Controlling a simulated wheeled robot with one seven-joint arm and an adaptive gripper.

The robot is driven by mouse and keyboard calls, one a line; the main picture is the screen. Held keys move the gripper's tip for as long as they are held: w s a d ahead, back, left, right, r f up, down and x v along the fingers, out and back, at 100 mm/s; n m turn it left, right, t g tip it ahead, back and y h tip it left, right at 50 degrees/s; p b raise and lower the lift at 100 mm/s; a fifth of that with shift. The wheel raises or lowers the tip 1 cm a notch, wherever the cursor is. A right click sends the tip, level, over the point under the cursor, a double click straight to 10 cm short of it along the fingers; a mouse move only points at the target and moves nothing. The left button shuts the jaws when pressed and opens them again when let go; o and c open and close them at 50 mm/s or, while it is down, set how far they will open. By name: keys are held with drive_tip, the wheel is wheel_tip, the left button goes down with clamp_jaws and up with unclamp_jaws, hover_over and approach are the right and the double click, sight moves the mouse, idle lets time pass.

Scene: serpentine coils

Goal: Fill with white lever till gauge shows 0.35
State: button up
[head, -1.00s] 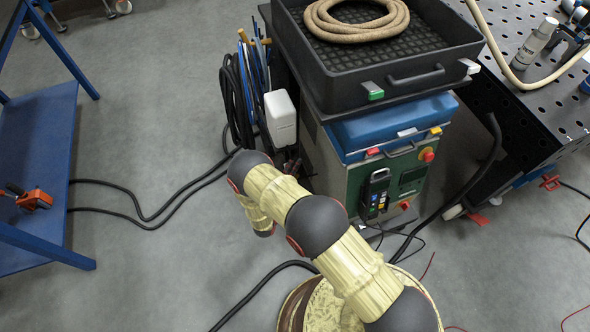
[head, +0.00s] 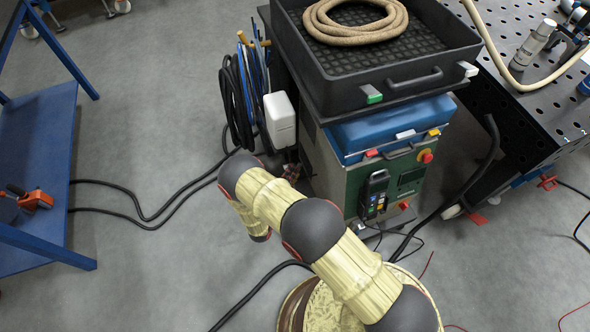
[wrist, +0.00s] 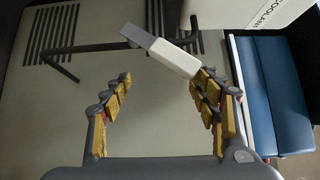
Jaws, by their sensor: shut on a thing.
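A white lever (wrist: 175,57) with a grey flat end lies slantwise across the upper middle of the wrist view. In the head view my arm reaches down beside the green machine (head: 348,180), and my gripper is hidden there. I see no readable gauge in either view.
A dark bar (wrist: 95,47) and slotted vents stand behind the lever. A white part marked COOLANT (wrist: 268,14) and a blue surface (wrist: 262,90) lie to the right. The black tray (head: 375,92) holds a coiled hose (head: 355,34). Cables cross the floor at left.

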sight(286, 168)
drive_tip(key=shift+w+a+r+t+y, duration=0.1)
drive_tip(key=shift+a+t+y, duration=0.1)
drive_tip(key=shift+a, duration=0.4)
drive_tip(key=shift+w+a+r+t+y, duration=0.1)
drive_tip(key=shift+a+y, duration=0.1)
drive_tip(key=shift+a, duration=0.35)
drive_tip(key=shift+c, duration=0.7)
drive_tip(key=s+a+r, duration=0.1)
drive_tip(key=s+a+r+p, duration=0.1)
drive_tip(key=a, duration=0.1)
drive_tip(key=shift+a+r, duration=0.15)
drive_tip(key=shift+s+r+p, duration=0.1)
drive_tip(key=shift+s+p, duration=0.2)
drive_tip(key=shift+s, duration=0.05)
drive_tip(key=shift+d, duration=0.45)
drive_tip(key=shift+s, duration=0.1)
drive_tip(key=v, duration=1.1)
drive_tip(key=shift+s+a, duration=0.3)
drive_tip(key=shift+a, duration=0.05)
drive_tip(key=shift+c, duration=0.4)
